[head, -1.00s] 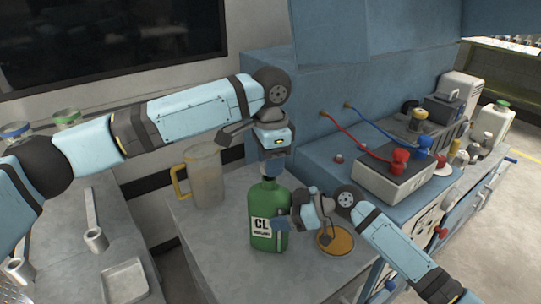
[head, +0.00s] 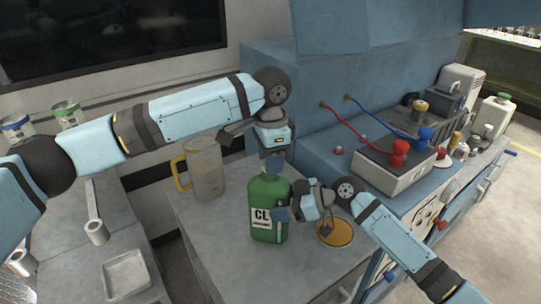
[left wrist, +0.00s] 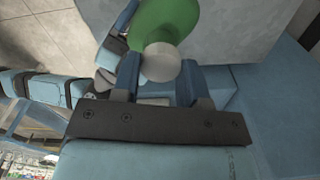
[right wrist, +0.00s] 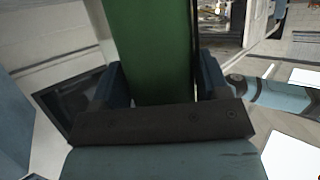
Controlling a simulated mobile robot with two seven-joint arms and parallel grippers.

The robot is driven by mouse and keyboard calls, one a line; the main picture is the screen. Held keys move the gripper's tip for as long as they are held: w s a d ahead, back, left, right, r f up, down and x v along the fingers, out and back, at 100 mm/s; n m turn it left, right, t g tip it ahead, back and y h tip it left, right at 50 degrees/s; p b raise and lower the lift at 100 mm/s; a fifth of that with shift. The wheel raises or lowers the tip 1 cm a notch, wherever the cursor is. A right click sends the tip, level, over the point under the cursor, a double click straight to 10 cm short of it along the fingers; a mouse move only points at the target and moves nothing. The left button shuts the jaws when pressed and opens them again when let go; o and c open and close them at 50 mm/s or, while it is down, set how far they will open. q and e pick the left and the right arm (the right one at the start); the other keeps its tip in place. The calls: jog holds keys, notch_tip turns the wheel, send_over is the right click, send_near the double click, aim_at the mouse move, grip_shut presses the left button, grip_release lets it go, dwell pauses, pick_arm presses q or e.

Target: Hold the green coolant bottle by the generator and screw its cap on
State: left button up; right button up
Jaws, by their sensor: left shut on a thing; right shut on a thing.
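The green coolant bottle (head: 264,222), with a white "CL" label, stands upright on the grey bench top. My right gripper (head: 280,210) is shut on its body from the right, and the green side fills the space between the fingers in the right wrist view (right wrist: 150,50). My left gripper (head: 273,165) points down over the bottle's top. In the left wrist view a pale round cap (left wrist: 160,62) sits between its fingers, over the green bottle (left wrist: 165,18). I cannot tell whether the cap is seated on the neck.
A clear jug with a yellow handle (head: 205,170) stands behind left of the bottle. An orange disc (head: 335,232) lies to its right. The blue generator (head: 300,100) and a grey box with red and blue clamps (head: 385,172) are further right. A grey tray (head: 125,272) lies at left.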

pick_arm(q)
jog(key=shift+f, duration=0.5)
dwell(0.3)
jog(key=shift+f, duration=0.1)
pick_arm(e)
jog(key=c, duration=0.4)
pick_arm(q)
jog(key=m, duration=0.6)
jog(key=shift+s+m, duration=0.1)
jog(key=shift+m, duration=0.3)
pick_arm(e)
jog(key=shift+c, duration=0.2)
pick_arm(q)
jog(key=m, duration=0.6)
jog(key=shift+s+m, duration=0.1)
jog(key=shift+m, duration=0.2)
jog(key=m, duration=0.6)
jog(key=shift+a, duration=0.15)
jog(key=m, duration=0.7)
jog(key=shift+a, duration=0.15)
jog(key=m, duration=0.7)
